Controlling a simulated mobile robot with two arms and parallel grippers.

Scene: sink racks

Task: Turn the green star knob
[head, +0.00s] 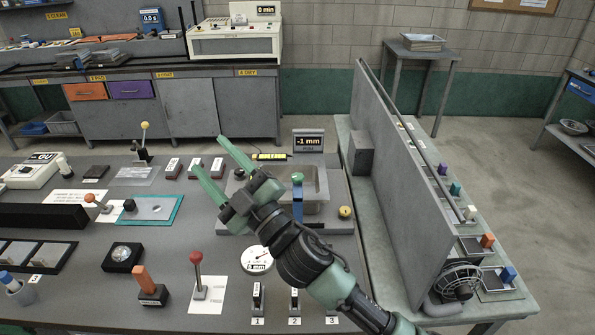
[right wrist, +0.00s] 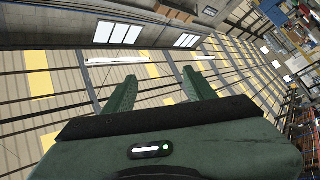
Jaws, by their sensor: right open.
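The arm passes just below and left of the post, and the gripper is apart from the knob. The right wrist view shows the two spread fingers (right wrist: 159,75) with nothing between them, facing the ceiling and windows. My left gripper is not in view.
A display reading -1 mm (head: 309,142) stands behind the basin, and a yellow knob (head: 345,212) sits at its right. A tall grey panel (head: 400,180) bounds the right side.

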